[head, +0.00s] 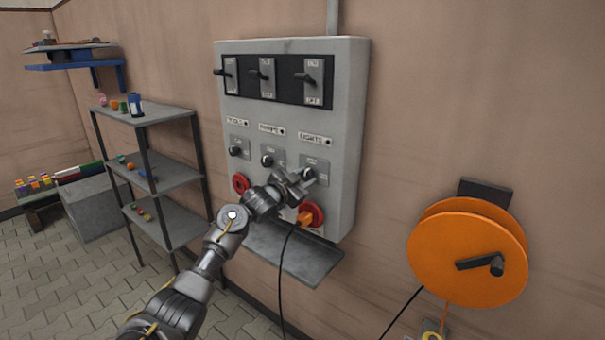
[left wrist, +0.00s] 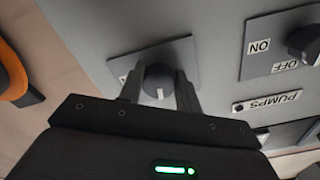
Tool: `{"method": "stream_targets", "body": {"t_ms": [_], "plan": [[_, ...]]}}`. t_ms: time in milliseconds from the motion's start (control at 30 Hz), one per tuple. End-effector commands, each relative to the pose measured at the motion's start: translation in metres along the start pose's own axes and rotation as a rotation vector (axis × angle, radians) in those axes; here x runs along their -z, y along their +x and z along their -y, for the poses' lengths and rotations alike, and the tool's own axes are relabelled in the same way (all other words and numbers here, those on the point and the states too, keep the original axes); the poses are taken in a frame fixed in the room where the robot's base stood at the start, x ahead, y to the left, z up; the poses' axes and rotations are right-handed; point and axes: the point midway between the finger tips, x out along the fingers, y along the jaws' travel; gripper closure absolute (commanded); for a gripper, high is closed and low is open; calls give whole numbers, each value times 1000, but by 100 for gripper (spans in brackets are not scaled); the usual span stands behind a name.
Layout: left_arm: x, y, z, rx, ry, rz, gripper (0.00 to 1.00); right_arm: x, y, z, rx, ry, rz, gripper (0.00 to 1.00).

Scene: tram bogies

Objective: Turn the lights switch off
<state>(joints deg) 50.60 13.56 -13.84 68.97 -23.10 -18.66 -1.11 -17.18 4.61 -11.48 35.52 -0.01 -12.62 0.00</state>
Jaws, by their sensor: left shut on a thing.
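The lights switch is a dark round knob (head: 308,173) on a small plate, at the right end of the knob row on the grey control box, under the label "LIGHTS" (head: 311,139). My left gripper (head: 301,179) is at this knob and partly covers it in the head view. In the left wrist view the knob (left wrist: 158,80) sits between the two fingers of my left gripper (left wrist: 160,92), which are shut on it. A white mark on the knob points toward the gripper body. The lights plate's ON and OFF words are not readable. My right gripper is not in view.
The pumps knob (head: 267,160) and tools knob (head: 235,152) are to the left. Lever switches (head: 267,77) are above. An orange plug (head: 305,217) with a black cable is below, over a grey ledge (head: 290,252). An orange reel (head: 468,252) hangs at right; shelves (head: 160,178) stand left.

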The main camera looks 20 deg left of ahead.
Motion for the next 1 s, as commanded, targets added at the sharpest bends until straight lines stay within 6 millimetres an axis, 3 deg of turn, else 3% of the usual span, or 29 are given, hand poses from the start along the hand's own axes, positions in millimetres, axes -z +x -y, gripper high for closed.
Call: {"method": "stream_targets", "body": {"t_ms": [300,867,900,1000], "plan": [[0,0,0,0,-117,2,89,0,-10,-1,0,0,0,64],[0,0,0,1,-142,1,89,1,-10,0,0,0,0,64],[0,0,0,1,-142,1,61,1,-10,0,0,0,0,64],[0,0,0,1,-141,0,48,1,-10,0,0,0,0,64]]}}
